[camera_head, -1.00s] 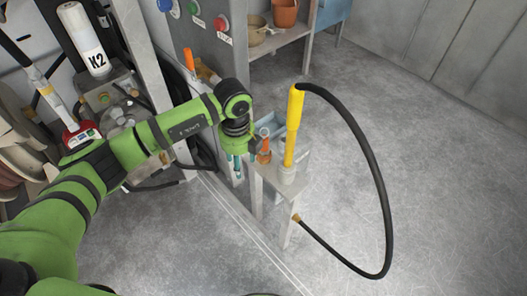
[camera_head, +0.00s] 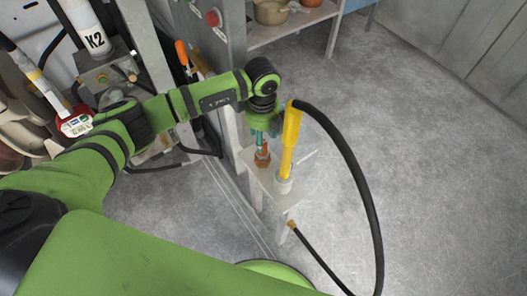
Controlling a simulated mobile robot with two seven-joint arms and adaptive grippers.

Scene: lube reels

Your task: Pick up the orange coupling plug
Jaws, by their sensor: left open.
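The orange coupling plug (camera_head: 262,160) stands on the small grey stand (camera_head: 265,190), just left of a yellow tool. My left arm reaches in from the left, and its gripper (camera_head: 261,142) points down over the plug. The gripper is open, with its fingertips close above or around the top of the plug. The wrist and fingers partly cover the plug, so I cannot tell whether they touch it. My right gripper is not in view.
The yellow tool (camera_head: 290,140) stands upright in a light holder, with a black hose (camera_head: 368,205) looping right. A grey cabinet (camera_head: 232,45) stands behind the wrist. A shelf with pots (camera_head: 271,12) is at the back. The floor at right is clear.

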